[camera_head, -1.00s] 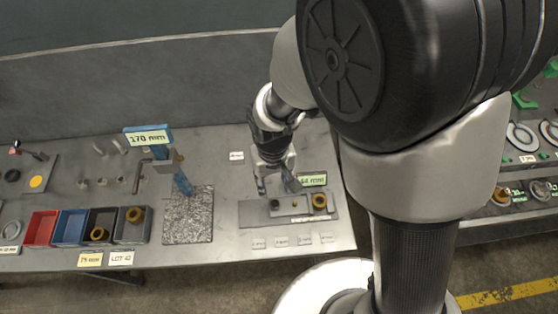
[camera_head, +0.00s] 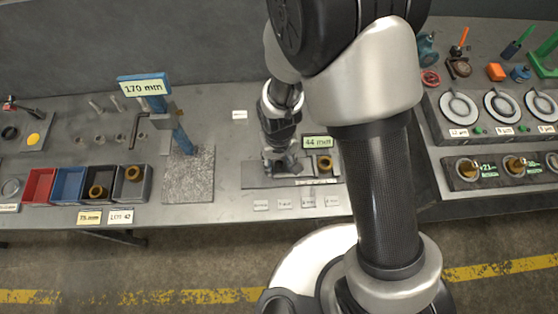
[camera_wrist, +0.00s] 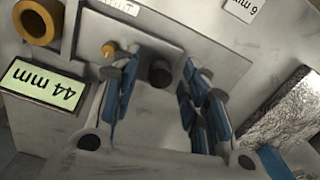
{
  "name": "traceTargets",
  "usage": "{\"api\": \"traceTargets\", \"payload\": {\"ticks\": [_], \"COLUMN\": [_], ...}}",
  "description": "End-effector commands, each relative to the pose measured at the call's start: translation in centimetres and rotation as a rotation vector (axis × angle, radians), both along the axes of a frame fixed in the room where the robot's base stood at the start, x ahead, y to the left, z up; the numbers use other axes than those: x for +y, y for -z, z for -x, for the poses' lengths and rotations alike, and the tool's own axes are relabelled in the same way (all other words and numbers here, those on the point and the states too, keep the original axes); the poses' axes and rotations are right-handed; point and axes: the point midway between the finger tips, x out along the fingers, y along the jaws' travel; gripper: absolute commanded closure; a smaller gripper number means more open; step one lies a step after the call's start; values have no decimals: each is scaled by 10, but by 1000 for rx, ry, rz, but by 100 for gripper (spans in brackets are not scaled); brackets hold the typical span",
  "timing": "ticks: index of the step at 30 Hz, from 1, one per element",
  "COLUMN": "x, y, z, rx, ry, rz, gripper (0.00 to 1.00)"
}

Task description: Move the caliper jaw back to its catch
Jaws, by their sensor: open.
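The caliper station is a flat grey plate (camera_head: 253,179) on the bench, with a green sign reading 44 mm (camera_head: 317,142) behind it. The sign shows upside down in the wrist view (camera_wrist: 45,85). My gripper (camera_head: 281,167) is low over the plate. In the wrist view my gripper (camera_wrist: 162,88) is open, its blue-padded fingers on either side of a dark round knob (camera_wrist: 160,73). The knob seems to be the jaw's handle; contact with the pads cannot be told. A small brass knob (camera_wrist: 108,48) is beside the left finger. The catch cannot be made out.
A brown ring (camera_head: 324,163) sits at the plate's right end. A blue post with a 170 mm sign (camera_head: 144,86) stands on a speckled slab (camera_head: 188,188) to the left. Coloured bins (camera_head: 70,185) are farther left. Small labels (camera_head: 283,204) lie in front of the plate.

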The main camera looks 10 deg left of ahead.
Motion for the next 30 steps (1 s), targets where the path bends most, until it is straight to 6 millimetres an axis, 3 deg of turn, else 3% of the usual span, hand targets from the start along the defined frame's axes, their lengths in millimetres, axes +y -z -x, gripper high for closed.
{"api": "traceTargets", "payload": {"ticks": [20,30], "x": [0,0], "y": [0,0], "z": [0,0], "rx": [0,0], "ry": [0,0], "rz": [0,0], "gripper": [100,100]}}
